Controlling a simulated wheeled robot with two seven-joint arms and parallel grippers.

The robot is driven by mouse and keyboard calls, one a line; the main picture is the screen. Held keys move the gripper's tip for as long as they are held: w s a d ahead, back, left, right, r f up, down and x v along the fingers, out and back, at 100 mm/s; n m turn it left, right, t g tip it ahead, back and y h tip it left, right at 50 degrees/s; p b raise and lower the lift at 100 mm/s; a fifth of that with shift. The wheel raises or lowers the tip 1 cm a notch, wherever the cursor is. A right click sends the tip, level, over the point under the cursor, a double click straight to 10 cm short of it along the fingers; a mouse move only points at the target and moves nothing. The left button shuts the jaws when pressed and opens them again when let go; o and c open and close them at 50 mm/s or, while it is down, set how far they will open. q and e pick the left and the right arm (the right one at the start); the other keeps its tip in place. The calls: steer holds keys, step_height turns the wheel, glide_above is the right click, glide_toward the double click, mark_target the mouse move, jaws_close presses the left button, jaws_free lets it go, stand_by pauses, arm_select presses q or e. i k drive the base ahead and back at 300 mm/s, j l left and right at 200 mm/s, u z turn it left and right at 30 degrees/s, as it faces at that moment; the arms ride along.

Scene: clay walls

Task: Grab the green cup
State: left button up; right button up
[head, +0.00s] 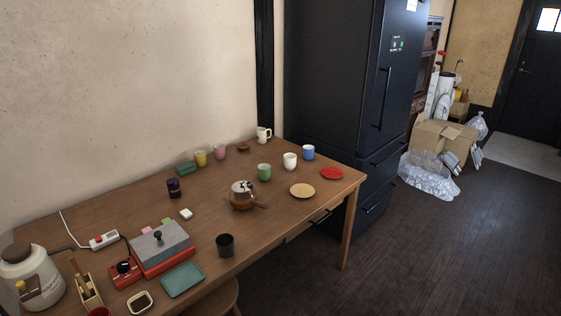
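The green cup (264,172) stands upright on the wooden table (222,196), toward its far right part. A white cup (290,161) and a blue cup (308,152) stand to its right. A teapot (242,194) with a brown lower part and a side handle is just in front of it, to the left. A round tan plate (302,190) lies to its front right. Neither of my grippers is in view.
A pink cup (219,151), a yellow cup (200,158) and a white mug (264,134) stand along the wall side. A black cup (225,245) is near the front edge. A red grill (161,249) and a large jar (31,275) crowd the left.

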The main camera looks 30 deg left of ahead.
mark_target(265, 173)
steer(key=i+l+u, duration=0.1)
steer(key=i+u, duration=0.3)
steer(key=i+l+u, duration=0.15)
steer(key=u, duration=0.25)
steer(key=i+l+u, duration=0.55)
steer(key=u, duration=0.3)
steer(key=i+l+u, duration=0.15)
steer(key=l+u, duration=0.25)
